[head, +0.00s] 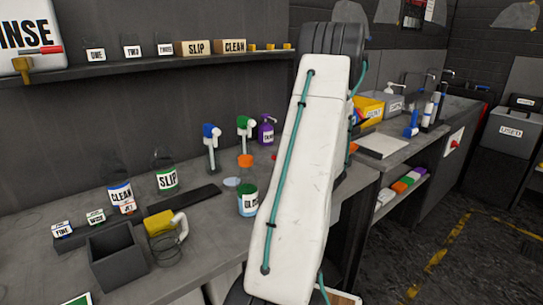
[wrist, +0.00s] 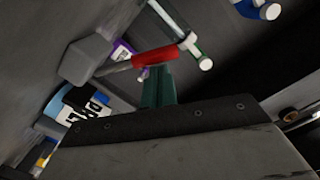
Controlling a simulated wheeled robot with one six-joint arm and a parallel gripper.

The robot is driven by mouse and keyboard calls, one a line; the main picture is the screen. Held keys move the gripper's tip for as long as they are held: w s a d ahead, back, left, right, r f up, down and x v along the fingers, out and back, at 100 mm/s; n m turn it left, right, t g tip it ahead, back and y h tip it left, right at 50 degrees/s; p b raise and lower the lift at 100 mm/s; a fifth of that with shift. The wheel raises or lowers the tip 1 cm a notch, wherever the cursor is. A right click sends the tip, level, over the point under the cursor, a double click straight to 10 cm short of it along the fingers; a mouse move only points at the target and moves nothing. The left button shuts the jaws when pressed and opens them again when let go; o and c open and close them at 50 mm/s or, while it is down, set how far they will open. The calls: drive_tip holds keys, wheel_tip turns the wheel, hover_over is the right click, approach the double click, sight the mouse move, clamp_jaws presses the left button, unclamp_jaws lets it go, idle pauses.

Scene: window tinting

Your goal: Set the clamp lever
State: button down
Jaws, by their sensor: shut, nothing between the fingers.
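The clamp lever (wrist: 155,57) shows in the wrist view as a red grip on a grey arm, running from a grey block (wrist: 88,60) at left. My gripper (wrist: 160,74) has dark green fingers, shut with nothing between them. Its tips are right at the lower side of the red grip in the picture; I cannot tell whether they touch it. In the head view my white arm covers the gripper and most of the lever area; only a small red bit shows beside the arm's left edge.

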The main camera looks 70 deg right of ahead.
drive_tip(key=shift+w+a+f, duration=0.25)
drive_tip(key=shift+a+f, duration=0.2)
drive_tip(key=shift+f, duration=0.25)
drive_tip(key=shift+a, duration=0.1)
